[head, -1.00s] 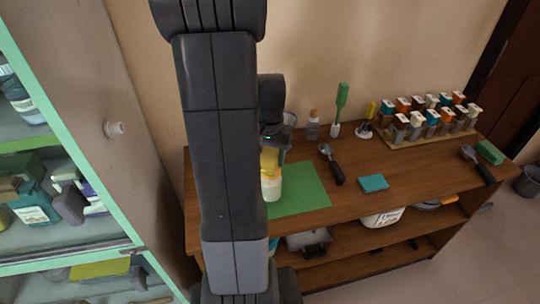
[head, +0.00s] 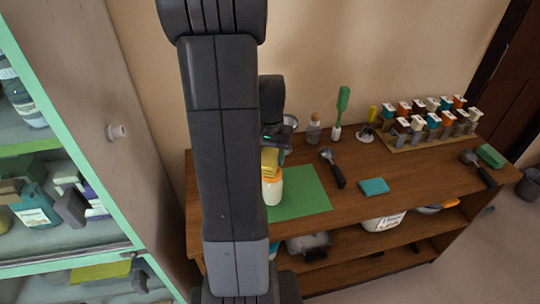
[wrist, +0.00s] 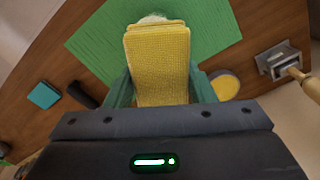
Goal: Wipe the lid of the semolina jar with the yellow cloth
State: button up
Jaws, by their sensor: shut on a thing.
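My gripper (wrist: 160,92) is shut on the yellow cloth (wrist: 158,65), a folded pad held between its green fingers in the wrist view. In the head view the cloth (head: 270,160) sits right at the top of a pale jar (head: 272,187), which stands on a green mat (head: 305,192). In the wrist view only a pale edge of the jar (wrist: 152,19) shows beyond the cloth. The jar's lid is hidden by the cloth, and I cannot tell whether the two touch. No label can be read on this jar. My arm covers part of the mat's left side.
On the wooden table are a black-handled scoop (head: 333,167), a teal sponge (head: 374,187), a small corked bottle (head: 313,129), a green brush (head: 341,112) and a rack (head: 420,139) of several small jars. A cabinet (head: 60,150) with glass shelves stands at the left.

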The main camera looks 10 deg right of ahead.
aim_at(272, 161)
jog(key=shift+f+b, duration=0.7)
jog(key=shift+f, duration=0.2)
dwell(1.0)
jog(key=shift+s, duration=1.65)
jog(key=shift+w, duration=0.2)
jog(key=shift+w, duration=1.5)
jog(key=shift+s, duration=1.65)
jog(key=shift+w, duration=0.15)
